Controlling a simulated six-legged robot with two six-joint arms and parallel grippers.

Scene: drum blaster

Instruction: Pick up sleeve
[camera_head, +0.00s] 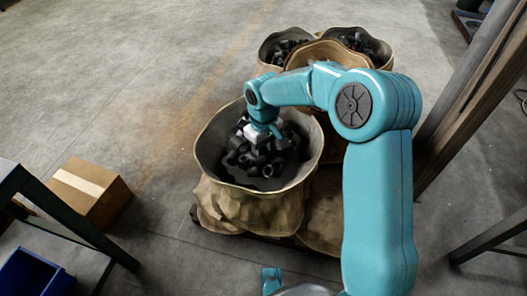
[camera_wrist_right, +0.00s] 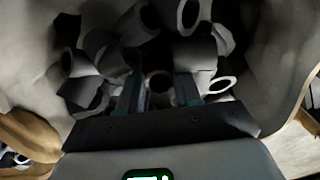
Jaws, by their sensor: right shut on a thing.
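Many dark grey sleeves (camera_head: 240,157), short hollow tubes, lie heaped in the open front sack (camera_head: 204,150). My right arm reaches over this sack, and my right gripper (camera_head: 262,140) is down among the sleeves. In the right wrist view, my right gripper (camera_wrist_right: 160,92) has its two fingers on either side of a dark sleeve (camera_wrist_right: 160,86) and is shut on it. The sleeve's round opening faces the camera; its lower part is hidden in shadow. Other sleeves crowd close around the fingers. My left gripper is not in view.
More sacks with dark parts (camera_head: 284,48) stand behind the front sack. A cardboard box (camera_head: 93,190) and a blue bin (camera_head: 33,276) are at the left, near a dark frame. A post (camera_head: 470,90) rises at the right. The floor at upper left is clear.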

